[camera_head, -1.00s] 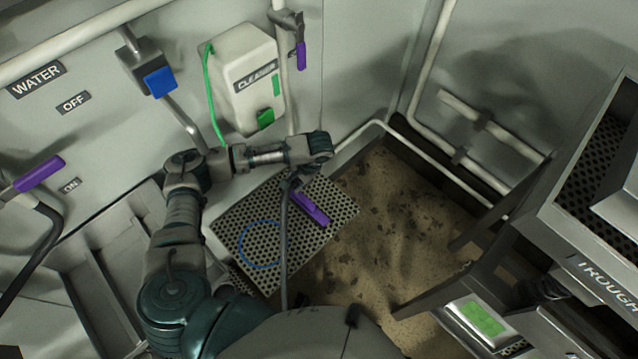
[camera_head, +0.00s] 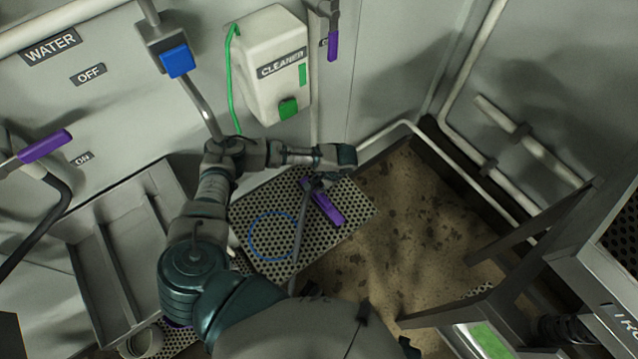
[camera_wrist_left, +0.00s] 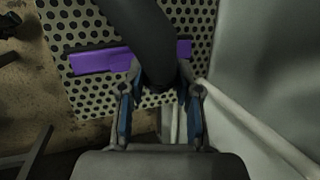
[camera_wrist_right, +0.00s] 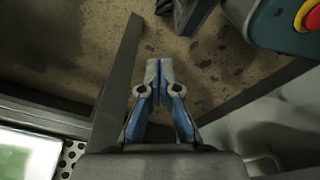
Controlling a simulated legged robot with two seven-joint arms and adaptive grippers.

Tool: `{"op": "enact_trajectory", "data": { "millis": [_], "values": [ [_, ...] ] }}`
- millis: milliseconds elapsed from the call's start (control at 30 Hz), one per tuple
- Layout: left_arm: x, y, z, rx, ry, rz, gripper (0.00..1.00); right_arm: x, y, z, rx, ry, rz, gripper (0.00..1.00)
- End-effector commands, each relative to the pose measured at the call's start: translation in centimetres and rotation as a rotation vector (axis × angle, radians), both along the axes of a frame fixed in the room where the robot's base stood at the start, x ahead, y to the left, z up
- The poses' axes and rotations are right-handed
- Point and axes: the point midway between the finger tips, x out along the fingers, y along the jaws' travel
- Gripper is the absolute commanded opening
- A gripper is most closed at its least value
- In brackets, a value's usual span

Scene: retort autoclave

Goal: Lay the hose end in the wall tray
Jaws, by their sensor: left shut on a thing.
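My left gripper (camera_head: 325,180) is shut on the end of a dark hose (camera_head: 302,225), above the right part of a perforated metal panel. The hose hangs down from it towards my body. In the left wrist view the thick dark hose (camera_wrist_left: 150,40) hides the fingertips and crosses in front of a purple bar (camera_wrist_left: 100,60). A grey open tray (camera_head: 107,255) with raised sides is against the wall at the left. I cannot tell whether that or the perforated panel is the wall tray. My right gripper (camera_wrist_right: 160,75) is shut and empty over the brown floor.
The perforated panel (camera_head: 350,222) carries a blue ring (camera_head: 270,237) and the purple bar (camera_head: 325,203). A white cleaner box (camera_head: 275,85) and a blue-handled valve (camera_head: 178,62) are on the wall. A metal frame (camera_head: 560,240) stands at the right.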

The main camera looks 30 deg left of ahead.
Motion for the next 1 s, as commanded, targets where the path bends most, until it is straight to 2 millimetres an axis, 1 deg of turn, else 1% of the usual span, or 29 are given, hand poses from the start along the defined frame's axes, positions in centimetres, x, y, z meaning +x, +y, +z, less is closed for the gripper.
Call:
{"op": "enact_trajectory", "data": {
  "millis": [300, 333, 367, 400, 667, 767, 867, 900, 1000],
  "values": [
    [0.1, 0.0, -0.2, -0.001, -0.002, 0.0, 0.0, 0.1, 0.0, 0.2, 0.0, -0.001, 0.0, 0.0],
    [0.1, 0.0, -0.2, -0.001, -0.002, 0.0, 0.4, 0.1, 0.0, 0.1, 0.0, 0.0, 0.0, 0.0],
    [0.1, 0.0, -0.2, 0.0, -0.001, 0.001, 0.48, 0.1, 0.0, 0.1, 0.0, 0.001, 0.0, 0.0],
    [0.1, 0.0, -0.2, 0.0, -0.001, 0.001, 0.58, 0.1, 0.0, 0.1, 0.0, 0.001, 0.0, 0.0],
    [0.1, 0.0, -0.2, 0.0, -0.001, 0.001, 0.58, 0.2, 0.0, 0.1, -0.001, 0.0, 0.0, 0.0],
    [0.1, -0.1, 0.1, -0.001, -0.002, 0.0, 0.58, 0.3, 0.0, 0.2, -0.001, -0.002, 0.0, 0.0],
    [0.2, -0.6, 1.3, -0.002, -0.003, 0.0, 0.58, 0.2, 0.0, 0.2, 0.0, -0.005, 0.0, 0.0],
    [0.3, -0.8, 2.0, -0.003, -0.004, 0.0, 0.58, -0.4, -0.1, -0.5, 0.0, 0.006, 0.002, 0.0],
    [0.5, -1.6, 4.1, -0.003, -0.006, 0.0, 0.58, -1.4, -0.2, -1.2, -0.001, 0.011, 0.003, 0.0]
  ]
}}
